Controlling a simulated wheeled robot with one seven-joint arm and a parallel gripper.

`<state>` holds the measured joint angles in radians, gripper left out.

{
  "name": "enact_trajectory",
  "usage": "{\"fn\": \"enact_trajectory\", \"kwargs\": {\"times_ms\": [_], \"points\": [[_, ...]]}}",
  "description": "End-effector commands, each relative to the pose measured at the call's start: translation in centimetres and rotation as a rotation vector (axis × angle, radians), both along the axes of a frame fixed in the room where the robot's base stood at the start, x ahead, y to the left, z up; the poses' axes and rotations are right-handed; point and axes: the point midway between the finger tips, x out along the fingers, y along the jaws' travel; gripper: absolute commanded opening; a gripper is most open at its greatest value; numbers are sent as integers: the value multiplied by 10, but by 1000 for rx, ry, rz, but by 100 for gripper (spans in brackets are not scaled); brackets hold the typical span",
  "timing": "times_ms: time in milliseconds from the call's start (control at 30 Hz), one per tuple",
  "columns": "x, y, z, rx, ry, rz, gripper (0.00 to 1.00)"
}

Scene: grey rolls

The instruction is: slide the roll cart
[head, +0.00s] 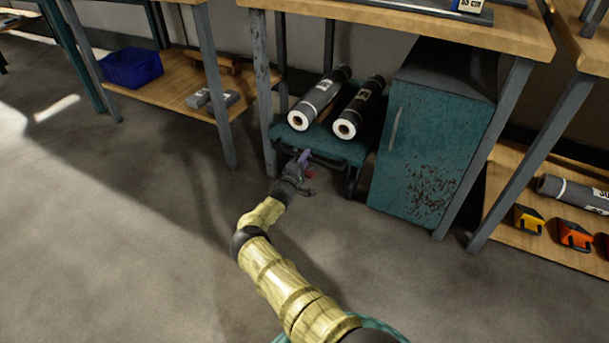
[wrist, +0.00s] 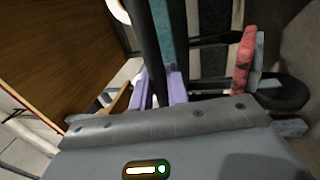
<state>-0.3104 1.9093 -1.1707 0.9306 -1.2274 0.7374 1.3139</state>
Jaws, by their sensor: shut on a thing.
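The roll cart (head: 345,148) is a low cart with a teal top, standing under the workbench beside a teal cabinet. Two dark grey rolls with white ends, a left one (head: 318,97) and a right one (head: 361,105), lie side by side on it. My gripper (head: 303,157) is at the cart's front left edge. In the wrist view, its purple fingers (wrist: 160,88) are on either side of a dark bar (wrist: 147,45), which looks like part of the cart. The gripper is shut on this bar. The exact contact is partly hidden by the gripper body.
The teal cabinet (head: 428,140) stands close on the cart's right. A bench leg (head: 262,90) stands just left of the cart. A low shelf with a blue bin (head: 131,68) is farther left. Open grey floor (head: 150,240) lies in front.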

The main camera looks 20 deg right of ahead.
Motion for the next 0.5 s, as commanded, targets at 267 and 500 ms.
{"fn": "enact_trajectory", "kwargs": {"times_ms": [267,500], "points": [[18,-15,-2,3,0,6,0],[19,-18,-1,4,3,6,0]]}}
